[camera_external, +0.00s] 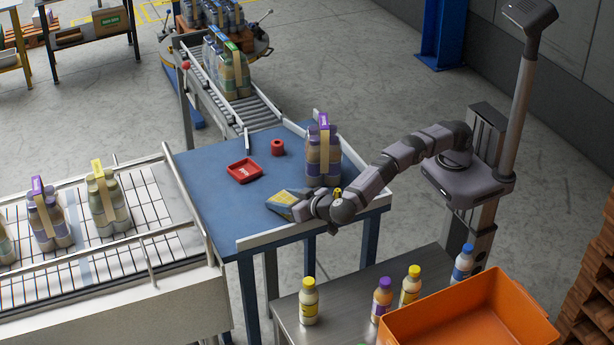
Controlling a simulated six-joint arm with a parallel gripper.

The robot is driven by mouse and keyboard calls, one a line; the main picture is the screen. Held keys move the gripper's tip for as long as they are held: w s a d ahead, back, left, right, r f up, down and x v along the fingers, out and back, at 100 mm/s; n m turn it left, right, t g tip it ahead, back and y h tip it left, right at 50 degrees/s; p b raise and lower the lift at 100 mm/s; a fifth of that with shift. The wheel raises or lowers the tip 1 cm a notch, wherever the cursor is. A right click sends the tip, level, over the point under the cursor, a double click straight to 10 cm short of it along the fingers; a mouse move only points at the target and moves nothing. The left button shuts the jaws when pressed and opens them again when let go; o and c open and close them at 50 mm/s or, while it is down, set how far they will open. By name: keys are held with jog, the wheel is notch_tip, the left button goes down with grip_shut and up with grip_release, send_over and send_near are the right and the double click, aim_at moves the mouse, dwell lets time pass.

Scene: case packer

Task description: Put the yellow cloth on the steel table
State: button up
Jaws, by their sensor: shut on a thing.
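My gripper (300,207) is low over the front part of the blue table, with the arm reaching in from the right. It is shut on the yellow cloth (281,201), which shows as a yellow and grey-blue patch at the fingers. The cloth's full outline and whether it touches the blue table cannot be told. The steel table (345,336) stands in front of the blue table, lower in the picture, with a bare strip near its left and back edges.
Several bottles, one yellow-capped (308,302), and an orange crate (470,325) stand on the steel table. On the blue table (215,185) are a bottle pack (323,155), a red tray (244,171) and a red roll (278,148). A pale rail (290,233) runs along its front edge.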

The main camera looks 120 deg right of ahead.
jog(key=shift+r, duration=0.1)
jog(key=shift+r+b, duration=0.5)
jog(key=shift+r, duration=0.2)
notch_tip(320, 180, up, 7)
jog(key=shift+r, duration=0.1)
jog(key=shift+r+p, duration=0.5)
jog(key=shift+r, duration=0.15)
jog(key=shift+r, duration=0.1)
notch_tip(320, 180, up, 8)
jog(key=p, duration=0.8)
jog(key=b, duration=0.5)
send_over(283, 199)
notch_tip(283, 199, down, 5)
